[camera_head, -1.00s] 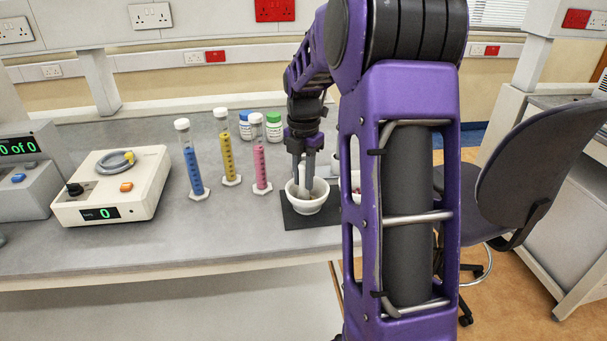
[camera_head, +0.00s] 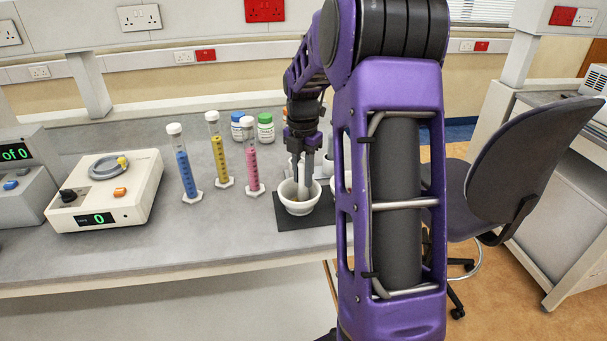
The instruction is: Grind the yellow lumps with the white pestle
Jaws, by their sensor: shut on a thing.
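A white mortar (camera_head: 299,206) stands on a dark mat (camera_head: 284,224) near the front edge of the bench. My gripper (camera_head: 302,166) points down over it, with its fingers close to the rim. It is shut on the white pestle (camera_head: 304,186), which reaches down into the bowl. The pestle is small in the picture and partly covered by the fingers. The yellow lumps cannot be made out clearly inside the mortar.
Three tall cylinders, blue (camera_head: 184,164), yellow (camera_head: 219,151) and pink (camera_head: 252,167), stand left of the mortar. Two lidded jars (camera_head: 265,127) stand behind. My arm hides the bench's right side. A chair (camera_head: 520,165) is at right.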

